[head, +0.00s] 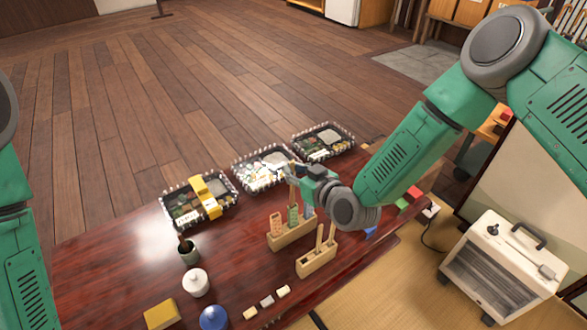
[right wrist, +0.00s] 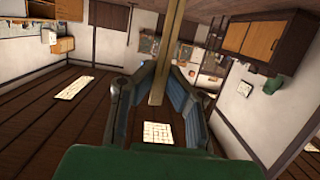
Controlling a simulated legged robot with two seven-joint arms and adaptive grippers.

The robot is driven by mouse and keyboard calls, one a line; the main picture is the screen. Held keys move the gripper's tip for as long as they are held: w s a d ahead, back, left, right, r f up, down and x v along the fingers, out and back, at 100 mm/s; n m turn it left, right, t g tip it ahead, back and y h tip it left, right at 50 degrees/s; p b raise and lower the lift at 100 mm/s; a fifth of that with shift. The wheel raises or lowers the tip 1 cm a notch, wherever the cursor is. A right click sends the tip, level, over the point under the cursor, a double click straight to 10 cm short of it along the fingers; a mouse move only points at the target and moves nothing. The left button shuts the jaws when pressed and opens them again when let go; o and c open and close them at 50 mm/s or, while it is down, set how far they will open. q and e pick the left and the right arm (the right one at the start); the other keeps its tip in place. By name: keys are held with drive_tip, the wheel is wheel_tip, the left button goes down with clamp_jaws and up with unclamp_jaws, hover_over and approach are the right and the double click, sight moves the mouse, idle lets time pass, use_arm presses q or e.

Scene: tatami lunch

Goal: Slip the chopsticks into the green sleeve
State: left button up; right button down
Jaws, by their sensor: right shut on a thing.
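My right gripper (head: 292,172) is above the wooden sleeve stand (head: 292,238), shut on tan chopsticks (head: 292,193). In the right wrist view the chopsticks (right wrist: 167,50) run upright between the fingers of the right gripper (right wrist: 163,90). In the head view their lower part meets the top of the green sleeve (head: 293,215); I cannot tell whether the tips are inside it or only above or behind it. The green sleeve stands between an orange sleeve (head: 276,224) and a blue sleeve (head: 308,211), partly hidden. My left gripper is out of view.
A second wooden stand (head: 316,263) with upright sticks is in front. Three lunch boxes (head: 185,209) (head: 262,168) (head: 323,141) line the table's far side. A small plant pot (head: 189,252), white jar (head: 196,282), blue round thing (head: 213,318) and yellow block (head: 161,314) are at left.

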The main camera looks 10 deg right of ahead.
drive_tip(key=shift+f, duration=0.25)
idle(0.4)
drive_tip(key=shift+f+b, duration=0.65)
drive_tip(key=shift+f, duration=0.1)
drive_tip(key=shift+f, duration=0.25)
drive_tip(key=shift+f+b, duration=0.7)
drive_tip(key=shift+f, duration=0.15)
drive_tip(key=c, duration=1.1)
unclamp_jaws()
drive_tip(key=shift+c, duration=0.2)
